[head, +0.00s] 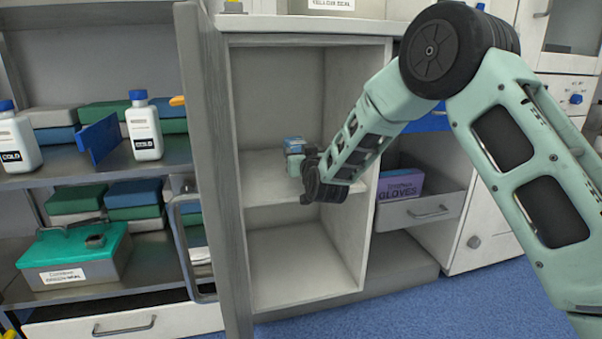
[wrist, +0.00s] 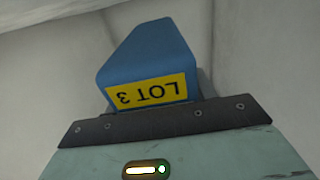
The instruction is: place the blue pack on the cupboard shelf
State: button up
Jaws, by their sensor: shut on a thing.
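The blue pack (wrist: 150,55) fills the middle of the wrist view, with a yellow label reading LOT 3 seen upside down. In the head view the pack (head: 294,141) is small and partly hidden by my gripper (head: 294,158). My gripper is shut on the pack and holds it inside the open cupboard (head: 285,95). The pack is above the cupboard's middle shelf (head: 265,191), toward the right. I cannot tell whether the pack or gripper touches the shelf. The fingertips are barely visible.
The cupboard's door (head: 212,160) stands open on the left. A drawer (head: 422,208) with a purple gloves box (head: 400,186) is open at right. Shelves at left hold white bottles (head: 143,127), coloured packs and a green-lidded case (head: 75,255). The left part of the middle shelf is clear.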

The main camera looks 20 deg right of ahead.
jog(key=shift+f+b, duration=0.9)
jog(key=shift+f, duration=1.1)
jog(key=shift+f, duration=0.15)
jog(key=o, duration=1.1)
jog(key=shift+s, duration=0.1)
jog(key=s+p, duration=0.4)
jog(key=s, duration=0.7)
jog(key=shift+s, duration=0.4)
